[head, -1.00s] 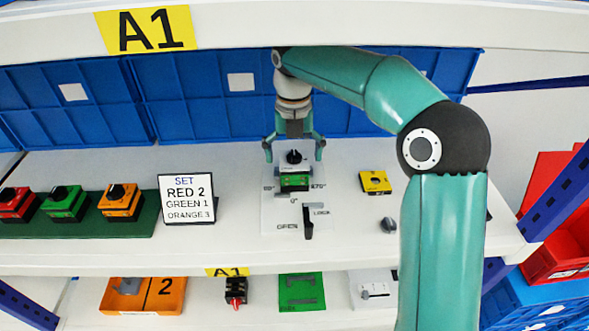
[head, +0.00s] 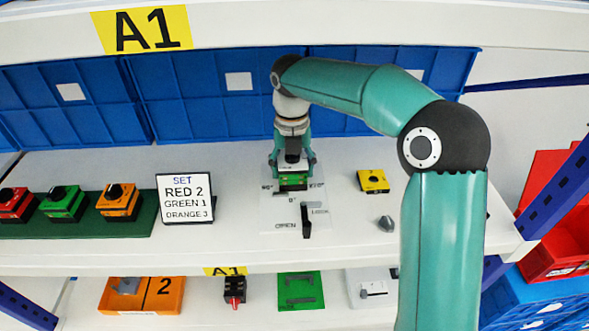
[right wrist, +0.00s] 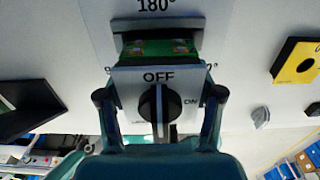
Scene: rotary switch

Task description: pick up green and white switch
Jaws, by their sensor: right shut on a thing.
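The green and white switch (head: 292,184) sits on a white printed plate (head: 268,222) on the shelf. In the right wrist view the switch (right wrist: 139,84) shows a white top marked OFF and ON, a black knob and a green side. My right gripper (head: 292,165) is over it from above, its two fingers closed on opposite sides. In the right wrist view the fingers (right wrist: 160,97) press against the left and right edges of the white top. I cannot tell any gap between switch and plate. My left gripper is out of view.
Red, green and orange switches (head: 62,204) stand on a green board at left, beside a SET sign (head: 187,198). A yellow plate (head: 373,181) and a small grey knob (head: 386,222) lie to the right. Blue bins (head: 215,95) line the back. Another shelf is overhead.

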